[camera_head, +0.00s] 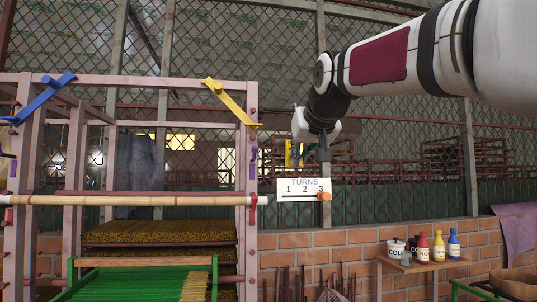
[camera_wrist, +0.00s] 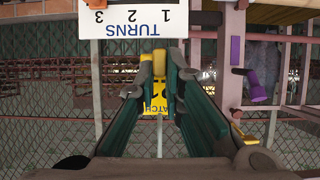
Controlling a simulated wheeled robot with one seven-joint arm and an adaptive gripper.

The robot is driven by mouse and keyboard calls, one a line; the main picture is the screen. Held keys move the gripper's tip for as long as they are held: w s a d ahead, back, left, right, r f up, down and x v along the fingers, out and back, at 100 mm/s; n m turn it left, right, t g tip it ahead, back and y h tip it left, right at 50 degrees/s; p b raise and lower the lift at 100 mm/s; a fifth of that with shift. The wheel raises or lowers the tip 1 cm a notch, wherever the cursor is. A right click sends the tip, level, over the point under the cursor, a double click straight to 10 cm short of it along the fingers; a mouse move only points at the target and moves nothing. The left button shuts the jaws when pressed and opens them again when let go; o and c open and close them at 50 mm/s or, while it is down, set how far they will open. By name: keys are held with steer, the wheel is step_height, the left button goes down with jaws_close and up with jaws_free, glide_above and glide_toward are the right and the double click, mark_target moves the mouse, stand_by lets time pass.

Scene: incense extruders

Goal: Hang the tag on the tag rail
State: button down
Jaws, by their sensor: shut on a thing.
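My gripper (camera_head: 297,158) is raised at the centre of the head view, just above the white TURNS 1 2 3 board (camera_head: 303,189). Its fingers (camera_wrist: 160,75) are shut on a yellow tag (camera_wrist: 154,104) in the wrist view; the letters "ATCH" show on it and the fingers hide part of it. The tag also shows as a narrow yellow strip (camera_head: 288,153) in the head view. I cannot tell for sure which part is the tag rail. A purple peg (camera_head: 254,155) is on the frame's right post, left of my gripper.
A pink frame (camera_head: 247,110) at left carries blue (camera_head: 40,98) and yellow (camera_head: 229,100) levers. A tan pole (camera_head: 130,200) crosses it. At lower right a small table (camera_head: 428,266) bears a white pot (camera_head: 396,248) and red, yellow and blue bottles (camera_head: 454,243).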

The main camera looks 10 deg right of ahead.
steer(key=shift+f, duration=0.2)
steer(key=c, duration=1.3)
jaws_free()
steer(key=s+p, duration=0.3)
steer(key=s, duration=0.6)
steer(key=shift+p, duration=0.35)
